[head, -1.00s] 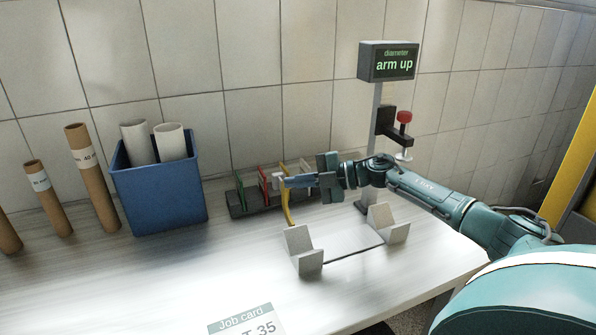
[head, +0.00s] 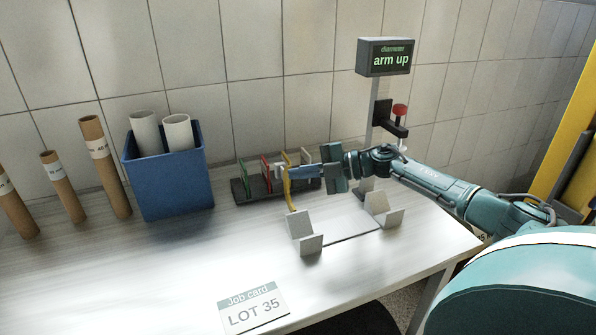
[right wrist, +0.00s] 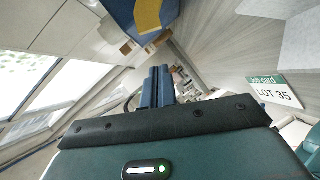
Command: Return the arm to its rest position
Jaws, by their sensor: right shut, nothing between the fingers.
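My right arm comes in from the right in the head view. Its gripper (head: 301,172) points left with its blue fingers level, at the rack of coloured gauges (head: 243,196). The fingers are together with nothing between them. They overlap the rack's right end in the picture, and I cannot tell whether they touch a gauge. In the right wrist view the two blue fingers (right wrist: 158,86) lie side by side. A yellow gauge (head: 287,190) shows beside the fingertips. My left gripper is not in view.
A diameter stand with a screen (head: 386,58) reading "arm up" rises behind my right arm. A V-block cradle (head: 312,243) stands in front. A blue bin (head: 172,190) with white tubes, several brown tubes (head: 104,165) and a job card (head: 254,310) are on the table. The front middle is clear.

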